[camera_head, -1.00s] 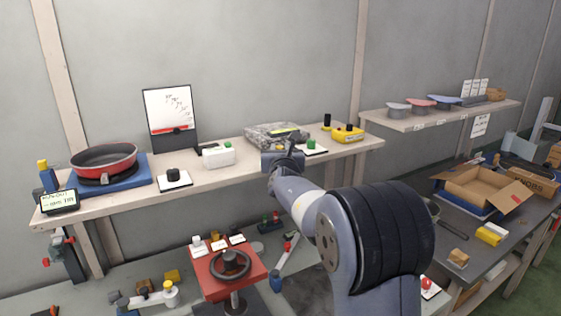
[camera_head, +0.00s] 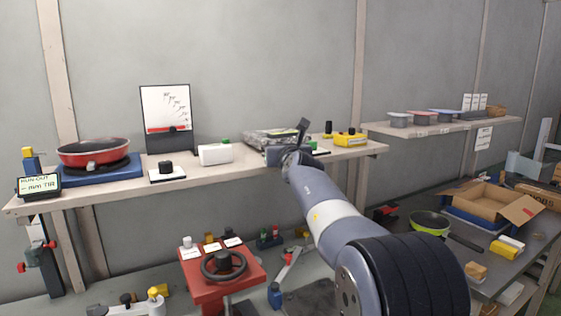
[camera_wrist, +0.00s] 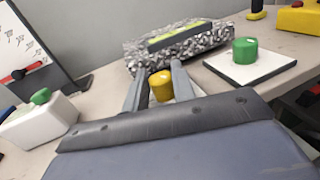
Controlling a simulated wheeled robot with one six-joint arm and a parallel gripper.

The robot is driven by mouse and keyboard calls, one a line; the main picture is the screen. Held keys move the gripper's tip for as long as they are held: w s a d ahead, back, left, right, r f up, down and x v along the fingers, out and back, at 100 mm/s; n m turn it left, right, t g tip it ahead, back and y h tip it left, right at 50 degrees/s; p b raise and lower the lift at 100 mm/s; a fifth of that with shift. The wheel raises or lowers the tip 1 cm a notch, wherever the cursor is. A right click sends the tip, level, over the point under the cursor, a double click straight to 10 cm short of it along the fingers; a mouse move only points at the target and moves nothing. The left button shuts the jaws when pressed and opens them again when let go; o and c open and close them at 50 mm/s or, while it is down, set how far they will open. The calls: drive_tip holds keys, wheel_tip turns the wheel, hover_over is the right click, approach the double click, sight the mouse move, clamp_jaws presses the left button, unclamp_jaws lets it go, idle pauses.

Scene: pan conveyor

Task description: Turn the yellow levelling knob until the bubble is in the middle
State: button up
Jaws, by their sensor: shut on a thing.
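The yellow levelling knob (camera_wrist: 161,86) sits in front of a speckled grey block (camera_wrist: 150,52) in the wrist view. My gripper (camera_wrist: 159,74) has one finger on each side of the knob and is shut on it. A yellow-green level vial (camera_wrist: 180,36) lies along the top of the block. The bubble is too small to make out. In the head view, the block (camera_head: 262,137) stands at the back of the shelf, partly behind my gripper (camera_head: 292,150). The knob is hidden there.
A green knob (camera_wrist: 245,50) on a white plate stands to the right. A white box (camera_wrist: 42,122) with a green button stands to the left. A yellow box (camera_head: 350,138) is farther right on the shelf (camera_head: 225,174). A red pan (camera_head: 93,151) is at the left end.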

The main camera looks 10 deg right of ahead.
drive_tip(key=b, duration=0.2)
drive_tip(key=shift+f+n+y+b, duration=0.3)
drive_tip(key=shift+f+b, duration=0.05)
drive_tip(key=shift+b, duration=0.05)
drive_tip(key=shift+s+r+b, duration=0.1)
drive_tip(key=shift+b, duration=0.2)
drive_tip(key=o, duration=1)
drive_tip(key=shift+s+r, duration=0.15)
drive_tip(key=s+d+b, duration=0.1)
drive_tip(key=s, duration=0.9)
drive_tip(key=shift+s+b, duration=0.4)
drive_tip(key=shift+w, duration=0.15)
